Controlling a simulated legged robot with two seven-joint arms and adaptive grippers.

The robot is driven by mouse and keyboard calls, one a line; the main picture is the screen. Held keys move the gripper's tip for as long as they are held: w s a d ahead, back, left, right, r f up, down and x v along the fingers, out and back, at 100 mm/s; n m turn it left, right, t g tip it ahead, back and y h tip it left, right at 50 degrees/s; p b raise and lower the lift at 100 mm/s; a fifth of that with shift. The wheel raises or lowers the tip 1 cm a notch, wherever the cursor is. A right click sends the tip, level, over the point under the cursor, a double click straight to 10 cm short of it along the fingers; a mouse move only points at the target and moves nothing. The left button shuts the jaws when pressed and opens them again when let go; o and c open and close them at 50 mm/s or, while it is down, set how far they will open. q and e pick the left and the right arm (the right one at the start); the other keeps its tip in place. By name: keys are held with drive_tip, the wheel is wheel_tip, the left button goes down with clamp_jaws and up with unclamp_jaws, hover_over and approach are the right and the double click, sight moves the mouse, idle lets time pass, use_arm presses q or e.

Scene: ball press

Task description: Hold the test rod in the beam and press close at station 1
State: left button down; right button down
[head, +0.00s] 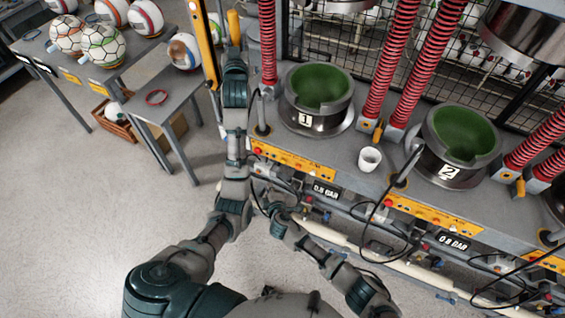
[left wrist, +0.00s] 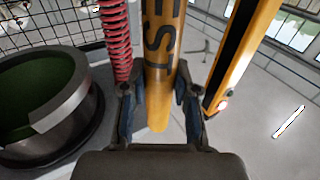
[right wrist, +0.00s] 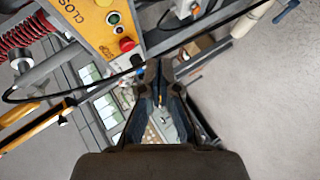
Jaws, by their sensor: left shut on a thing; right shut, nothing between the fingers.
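The test rod (left wrist: 160,60) is yellow with dark lettering. In the left wrist view my left gripper (left wrist: 158,95) is shut on it, beside a yellow post with a black strip (left wrist: 238,50). In the head view the rod's upper end (head: 234,26) shows next to the same post (head: 206,45). The beam itself is not visible. Station 1 (head: 318,118) is a dark pot with a green inside. Its yellow button panel (head: 292,159) faces me. In the right wrist view my right gripper (right wrist: 158,90) is shut and empty, below the panel's green button (right wrist: 113,18) and red button (right wrist: 126,44).
Station 2 (head: 458,150) stands to the right, with a white cup (head: 370,158) between the stations. Red springs (head: 390,55) rise behind. A table with balls (head: 100,45) stands at the left. Black cables (right wrist: 60,97) cross near my right gripper.

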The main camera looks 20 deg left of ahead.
sight(283, 162)
drive_tip(key=shift+a+r, duration=0.1)
drive_tip(key=shift+r, duration=0.05)
drive_tip(key=shift+a, duration=0.1)
drive_tip(key=w, duration=0.8)
drive_tip(key=shift+w+d, duration=0.35)
drive_tip(key=shift+w, duration=0.1)
idle(1.2)
drive_tip(key=shift+w+d, duration=0.1)
drive_tip(key=shift+w, duration=0.15)
